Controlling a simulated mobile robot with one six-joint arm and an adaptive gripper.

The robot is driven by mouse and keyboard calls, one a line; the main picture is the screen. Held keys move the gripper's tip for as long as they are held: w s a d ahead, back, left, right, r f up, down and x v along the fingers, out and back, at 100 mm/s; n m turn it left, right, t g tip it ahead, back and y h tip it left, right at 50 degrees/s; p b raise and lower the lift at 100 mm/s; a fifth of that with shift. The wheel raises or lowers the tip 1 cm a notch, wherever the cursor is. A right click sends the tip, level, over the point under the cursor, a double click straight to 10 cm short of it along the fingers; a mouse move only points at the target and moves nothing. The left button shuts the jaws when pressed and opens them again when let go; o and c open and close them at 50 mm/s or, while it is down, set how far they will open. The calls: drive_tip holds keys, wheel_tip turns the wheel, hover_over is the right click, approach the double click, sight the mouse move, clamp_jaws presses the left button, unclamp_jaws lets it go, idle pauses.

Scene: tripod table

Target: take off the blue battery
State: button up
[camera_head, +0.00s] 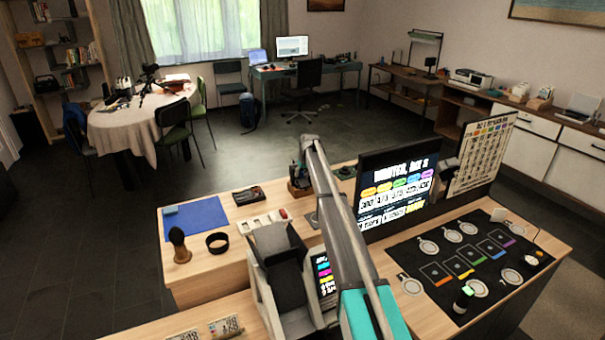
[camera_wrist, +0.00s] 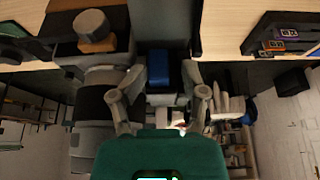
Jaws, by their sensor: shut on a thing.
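In the wrist view, my gripper (camera_wrist: 163,75) shows its grey fingers on either side of a small blue block, which I take to be the blue battery (camera_wrist: 160,68). The gripper is shut on it. The battery's near end is dark, and a dark grey upright shape lies directly behind it. I cannot tell whether the battery touches that shape. In the head view my arm crosses the middle of the picture, and I cannot make out the fingers or the battery there.
The wooden desk (camera_head: 219,258) holds a blue mat (camera_head: 196,219), a dark ring (camera_head: 217,242) and a brown-based brush (camera_head: 180,247). A screen (camera_head: 397,185) stands right of my arm, beside a black mat (camera_head: 432,255) with several discs. A round table (camera_head: 125,122) stands far left.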

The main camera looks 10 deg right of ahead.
drive_tip(key=shift+w, duration=0.35)
clamp_jaws()
drive_tip(key=shift+d, duration=0.1)
drive_tip(key=s+d, duration=0.2)
drive_tip(key=s, duration=0.6)
drive_tip(key=s+d, duration=0.3)
drive_tip(key=s, duration=0.6)
drive_tip(key=shift+d+f, duration=0.15)
drive_tip(key=shift+f, duration=0.05)
drive_tip(key=shift+s, duration=0.1)
